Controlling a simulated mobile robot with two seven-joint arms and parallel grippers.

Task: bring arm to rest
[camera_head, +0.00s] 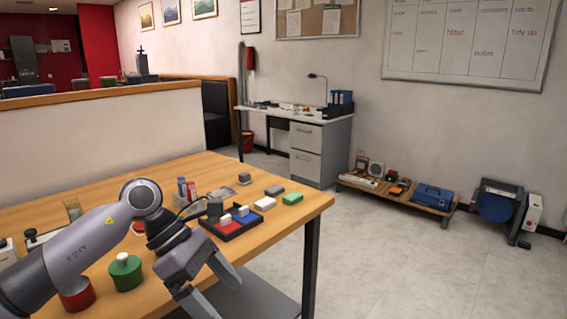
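My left arm comes in from the left over the wooden table (312,203). My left gripper (221,296) hangs low at the table's near edge and points down to the right. Its two fingers stand apart, with nothing seen between them. Behind it on the table sits a black tray (259,228) with red, blue and white blocks. My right arm and gripper are not in view.
A green round object with a white knob (125,270) and a red round container (77,296) stand close to my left arm. Small grey, white and green blocks lie near the far right corner. Open floor (400,265) lies right of the table.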

